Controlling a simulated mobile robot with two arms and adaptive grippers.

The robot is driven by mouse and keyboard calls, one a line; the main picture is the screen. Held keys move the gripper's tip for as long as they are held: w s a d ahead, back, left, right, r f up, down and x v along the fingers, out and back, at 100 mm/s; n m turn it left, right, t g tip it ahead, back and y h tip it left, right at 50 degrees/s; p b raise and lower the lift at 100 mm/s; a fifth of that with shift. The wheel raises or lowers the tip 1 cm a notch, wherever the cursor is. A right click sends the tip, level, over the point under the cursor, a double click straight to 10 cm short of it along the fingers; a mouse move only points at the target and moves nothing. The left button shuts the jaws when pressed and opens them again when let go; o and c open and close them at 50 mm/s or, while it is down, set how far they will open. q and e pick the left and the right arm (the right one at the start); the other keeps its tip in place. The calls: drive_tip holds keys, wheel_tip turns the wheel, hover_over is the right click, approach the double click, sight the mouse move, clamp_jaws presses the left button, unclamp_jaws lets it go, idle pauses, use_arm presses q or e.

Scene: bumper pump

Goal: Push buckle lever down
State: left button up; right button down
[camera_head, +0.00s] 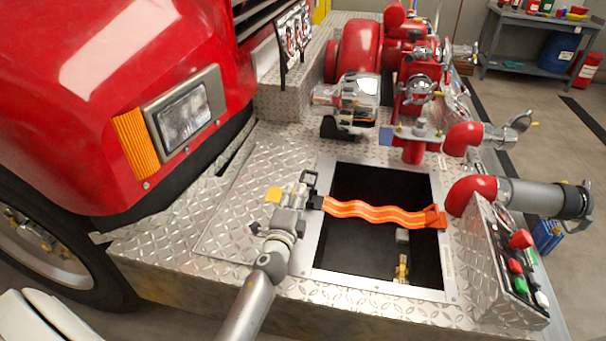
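An orange strap (375,211) with lighter stripes spans a rectangular opening in the diamond-plate bumper. Its right end meets an orange fitting (434,217) at the opening's right rim. The dark buckle lever (311,179) stands up at the strap's left end, by the opening's left rim. My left gripper (302,194) is at the buckle, just left of and partly over the strap's end. Its fingers are small and overlap the buckle, so I cannot tell whether they are open, shut or touching the lever. My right gripper is not in view.
The open compartment (376,262) is dark, with a brass fitting (402,269) inside. A control panel (505,262) with colored knobs and red pipes with metal couplings stand at right. The red truck body (110,70) rises at left. Bare plate (228,215) lies left of my gripper.

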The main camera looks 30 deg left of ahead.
sight(302, 175)
use_arm(q)
drive_tip(key=b+x, duration=0.1)
drive_tip(key=x, duration=0.8)
drive_tip(key=shift+s, duration=0.1)
clamp_jaws()
